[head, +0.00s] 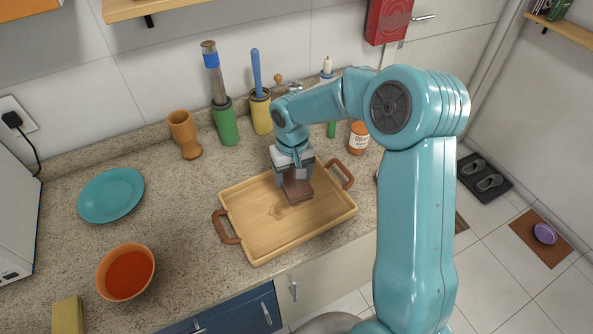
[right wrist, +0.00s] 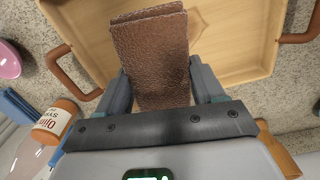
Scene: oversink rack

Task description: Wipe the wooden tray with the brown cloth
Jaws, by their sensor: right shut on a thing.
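The wooden tray (head: 262,239) lies on the stone counter, with a brown handle at each end. It also fills the top of the right wrist view (right wrist: 238,50). The brown cloth (head: 298,191) is a folded piece between the fingers of my right gripper (head: 293,178), which points down over the back part of the tray. The cloth shows large in the right wrist view (right wrist: 152,58), gripped between both fingers. I cannot tell whether its lower edge touches the tray. A small darker patch (head: 277,210) shows on the tray's floor. My left gripper is out of view.
An orange bowl with red contents (head: 127,272) and a teal plate (head: 111,195) stand left of the tray. A wooden vase (head: 185,135), green holder (head: 225,122) and yellow holder (head: 261,111) line the wall.

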